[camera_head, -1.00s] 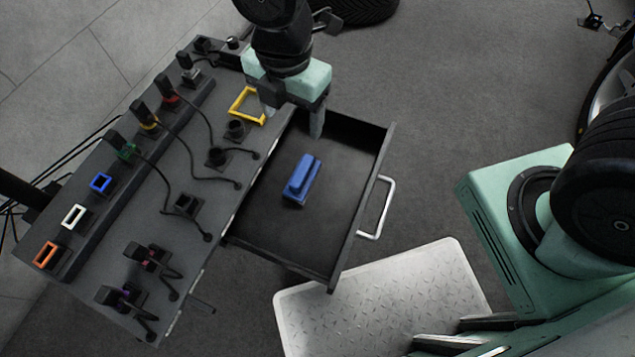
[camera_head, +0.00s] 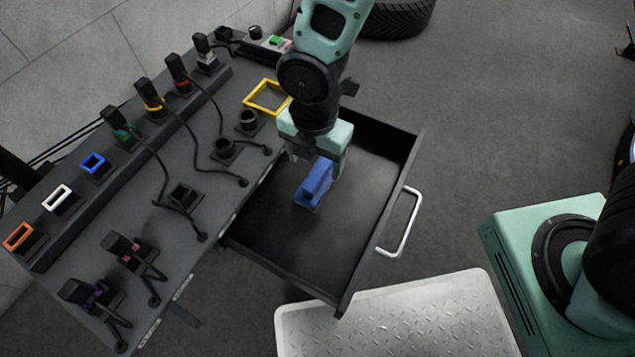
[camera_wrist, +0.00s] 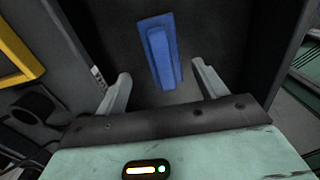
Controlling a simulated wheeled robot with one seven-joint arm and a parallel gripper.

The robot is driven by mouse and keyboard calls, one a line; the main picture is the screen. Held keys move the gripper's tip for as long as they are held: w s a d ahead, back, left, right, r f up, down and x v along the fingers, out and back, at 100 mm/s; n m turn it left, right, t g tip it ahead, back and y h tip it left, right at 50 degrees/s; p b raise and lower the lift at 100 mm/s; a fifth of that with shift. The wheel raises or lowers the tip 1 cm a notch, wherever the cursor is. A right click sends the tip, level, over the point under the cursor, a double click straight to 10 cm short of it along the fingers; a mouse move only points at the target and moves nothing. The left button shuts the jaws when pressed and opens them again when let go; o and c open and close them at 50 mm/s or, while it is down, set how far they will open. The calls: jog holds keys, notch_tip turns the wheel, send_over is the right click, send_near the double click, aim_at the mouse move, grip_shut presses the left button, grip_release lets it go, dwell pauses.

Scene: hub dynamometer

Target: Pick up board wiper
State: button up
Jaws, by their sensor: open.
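The blue board wiper (camera_head: 315,184) lies in the open black drawer (camera_head: 290,250), toward its back left part. In the wrist view the wiper (camera_wrist: 161,50) is ahead of and roughly between the two fingers of my gripper (camera_wrist: 162,90). The fingers are open and empty, with a gap between each finger and the wiper. The wiper's exact height relative to the fingertips cannot be told.
The drawer has raised walls and a silver handle (camera_head: 401,222) on its right side. A dark bench top (camera_head: 150,225) with plugs, cables, sockets and coloured frames is at left. A yellow frame (camera_head: 266,97) stands near the drawer. A metal tread plate (camera_head: 400,320) lies in front.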

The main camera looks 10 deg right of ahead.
aim_at(317, 173)
jog(key=f+b, duration=0.1)
jog(key=f, duration=0.1)
jog(key=f+b, duration=0.2)
jog(key=f, duration=0.1)
jog(key=shift+s+d+f, duration=0.2)
jog(key=shift+r, duration=0.1)
jog(key=c, duration=1.2)
notch_tip(317, 173, up, 10)
jog(key=p, duration=0.5)
jog(key=w+d+m, duration=0.6)
jog(key=d+m, duration=0.7)
jog(key=m, duration=0.1)
jog(key=w+d+m, duration=0.6)
jog(key=d+m, duration=0.8)
jog(key=m, duration=0.1)
jog(key=shift+n, duration=0.3)
jog(key=r+p, duration=0.7)
jog(key=p, duration=0.4)
jog(key=s+r+p, duration=0.1)
jog(key=r+p, duration=0.7)
jog(key=p, duration=0.3)
jog(key=s+r+p, duration=0.1)
jog(key=r+p, duration=0.7)
jog(key=p, duration=0.3)
jog(key=shift+a+p, duration=0.25)
jog(key=shift+p, duration=0.1)
